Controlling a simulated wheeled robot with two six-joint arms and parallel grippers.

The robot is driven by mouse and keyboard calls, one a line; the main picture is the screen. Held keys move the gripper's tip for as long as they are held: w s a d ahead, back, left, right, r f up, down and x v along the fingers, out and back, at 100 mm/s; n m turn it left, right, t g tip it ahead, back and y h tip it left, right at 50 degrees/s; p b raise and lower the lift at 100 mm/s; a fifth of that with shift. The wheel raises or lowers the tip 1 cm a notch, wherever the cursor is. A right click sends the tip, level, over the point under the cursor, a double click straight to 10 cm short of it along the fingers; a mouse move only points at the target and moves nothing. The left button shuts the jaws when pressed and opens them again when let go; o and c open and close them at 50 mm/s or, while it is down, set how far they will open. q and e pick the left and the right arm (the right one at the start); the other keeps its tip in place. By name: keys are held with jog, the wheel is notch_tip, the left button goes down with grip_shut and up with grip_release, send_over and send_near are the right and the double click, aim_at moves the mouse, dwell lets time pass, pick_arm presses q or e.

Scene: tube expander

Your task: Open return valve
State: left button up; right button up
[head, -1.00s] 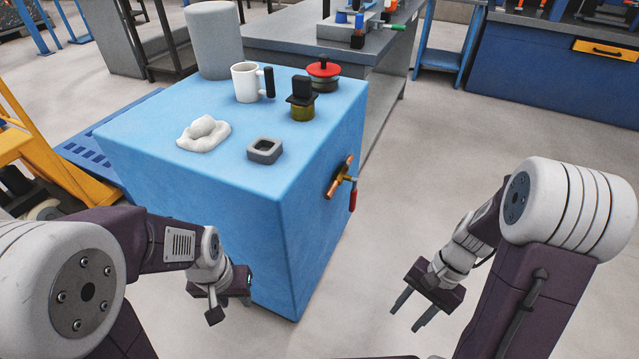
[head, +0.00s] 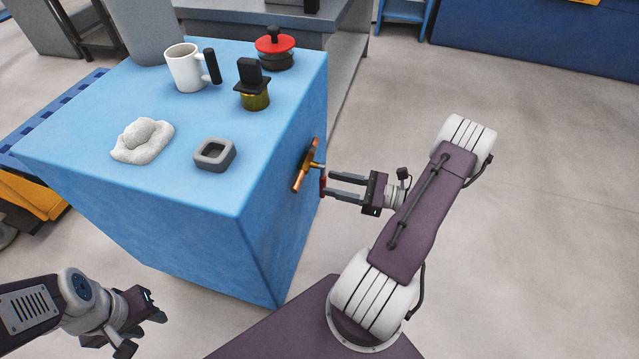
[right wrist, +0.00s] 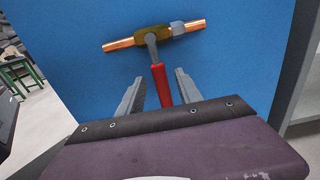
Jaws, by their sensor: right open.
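The return valve (head: 307,166) is a brass body on a copper pipe on the right side face of the blue cabinet. Its red lever handle (right wrist: 161,85) hangs down from the valve in the right wrist view, slightly tilted. My right gripper (head: 329,182) is open at the valve. In the right wrist view its two fingers (right wrist: 159,90) stand on either side of the red handle, with a gap on each side. My left gripper (head: 150,310) is low at the left, in front of the cabinet, away from the valve; its jaw opening is unclear.
The blue cabinet (head: 120,215) carries a white mug (head: 184,70), a red-topped pot (head: 275,50), a black-and-brass item (head: 254,88), a grey square ring (head: 214,154) and a white lump (head: 141,141). The floor to the right is clear.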

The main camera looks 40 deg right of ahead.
aim_at(322, 182)
jog(key=b+x, duration=0.1)
jog(key=x, duration=0.1)
jog(key=shift+w+a+f, duration=0.15)
jog(key=shift+w+a, duration=0.1)
jog(key=shift+w, duration=0.05)
jog(key=shift+w+a, duration=0.25)
jog(key=shift+w, duration=0.1)
grip_shut()
dwell(0.9)
